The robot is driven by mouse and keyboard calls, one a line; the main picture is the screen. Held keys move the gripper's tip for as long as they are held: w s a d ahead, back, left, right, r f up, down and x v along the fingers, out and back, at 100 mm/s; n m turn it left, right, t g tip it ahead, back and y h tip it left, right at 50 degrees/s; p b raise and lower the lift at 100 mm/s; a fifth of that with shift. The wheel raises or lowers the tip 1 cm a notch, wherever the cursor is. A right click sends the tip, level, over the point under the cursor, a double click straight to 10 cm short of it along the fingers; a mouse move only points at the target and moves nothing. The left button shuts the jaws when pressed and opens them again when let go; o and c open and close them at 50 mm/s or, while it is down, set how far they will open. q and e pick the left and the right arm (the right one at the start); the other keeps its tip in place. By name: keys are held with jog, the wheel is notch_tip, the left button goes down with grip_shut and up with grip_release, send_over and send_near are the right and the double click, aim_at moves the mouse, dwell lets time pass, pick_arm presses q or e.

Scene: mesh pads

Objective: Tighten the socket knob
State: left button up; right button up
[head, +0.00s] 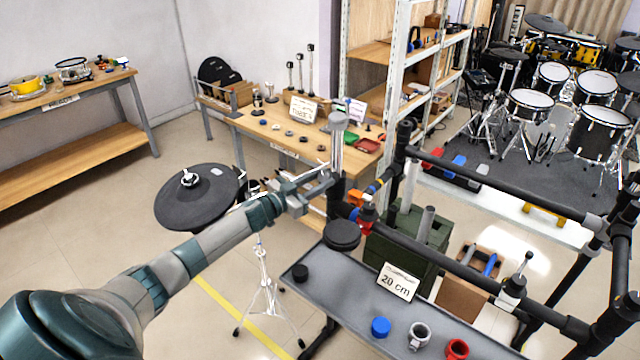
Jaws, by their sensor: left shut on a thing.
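My left gripper (322,187) reaches in from the left and is shut on an upright grey post (337,150). The post has a wider round cap on top, and its lower end meets a black socket on the dark rack (465,268). Beside and below the jaws is a clamp with orange (356,198) and red (366,214) parts. Which of these is the socket knob is too small to tell. My right gripper is not in view.
A grey tray table (345,302) in front holds a "20 cm" card (397,283), a blue knob (380,327) and a red ring (457,349). A round black pad (341,235) is below the clamp. A cymbal on a stand (200,205) is left, near my arm.

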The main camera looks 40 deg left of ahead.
pick_arm(q)
jog(key=shift+m+h, duration=0.5)
jog(key=shift+m, duration=0.1)
jog(key=o, duration=1)
jog(key=shift+o, duration=0.2)
jog(key=shift+r, duration=0.15)
jog(key=shift+r+b, duration=0.4)
jog(key=shift+r, duration=0.4)
notch_tip(320, 180, up, 2)
jog(key=shift+r+b, duration=0.15)
jog(key=shift+b, duration=0.2)
jog(key=d+r+b, duration=0.2)
jog(key=d+r, duration=0.5)
jog(key=d, duration=0.4)
jog(key=shift+w+d, duration=0.2)
jog(key=shift+d, duration=0.1)
